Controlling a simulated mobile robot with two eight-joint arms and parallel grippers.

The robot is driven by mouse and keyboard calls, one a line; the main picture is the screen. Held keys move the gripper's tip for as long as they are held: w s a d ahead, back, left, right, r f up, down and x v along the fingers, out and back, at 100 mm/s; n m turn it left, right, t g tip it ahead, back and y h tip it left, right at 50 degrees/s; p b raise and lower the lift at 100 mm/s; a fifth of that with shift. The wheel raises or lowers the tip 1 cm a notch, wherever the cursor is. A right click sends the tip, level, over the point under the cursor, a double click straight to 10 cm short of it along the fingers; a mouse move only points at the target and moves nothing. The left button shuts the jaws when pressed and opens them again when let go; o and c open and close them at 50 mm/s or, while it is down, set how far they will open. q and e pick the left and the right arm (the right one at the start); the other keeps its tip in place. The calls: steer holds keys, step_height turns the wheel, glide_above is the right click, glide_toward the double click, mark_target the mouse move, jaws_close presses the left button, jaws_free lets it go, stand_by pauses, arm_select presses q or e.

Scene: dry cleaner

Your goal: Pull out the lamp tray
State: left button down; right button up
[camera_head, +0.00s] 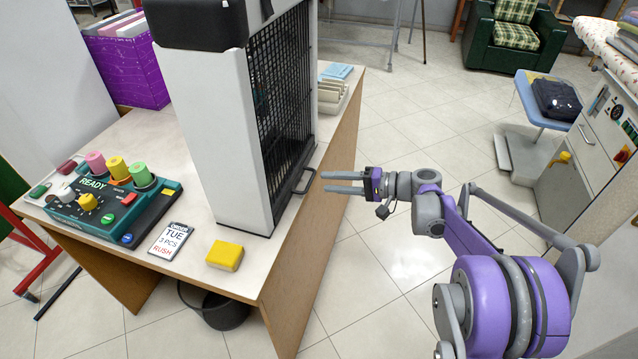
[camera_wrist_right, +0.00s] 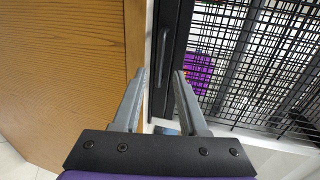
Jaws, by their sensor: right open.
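A white machine (camera_head: 200,120) with a black mesh side (camera_head: 280,110) stands on the wooden counter. A dark bar handle (camera_head: 311,181) sticks out low on the mesh side, near the counter edge; I take it for the lamp tray's handle. In the right wrist view the handle (camera_wrist_right: 162,60) sits on a dark strip (camera_wrist_right: 178,40) beside the mesh. My right gripper (camera_head: 324,182) is open and empty, its fingers pointing at the handle from the right. In the wrist view the handle appears between the fingertips (camera_wrist_right: 159,75). Contact cannot be told. My left gripper is not in view.
A green control box (camera_head: 115,205) marked READY, a ticket card (camera_head: 171,241) and a yellow block (camera_head: 225,255) lie on the counter (camera_head: 190,275). A dark bin (camera_head: 222,310) is under it. Clear tiled floor (camera_head: 385,255) lies right of the counter.

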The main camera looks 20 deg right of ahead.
steer(key=x, duration=0.4)
steer(key=shift+s, duration=0.1)
jaws_close()
stand_by(1.4)
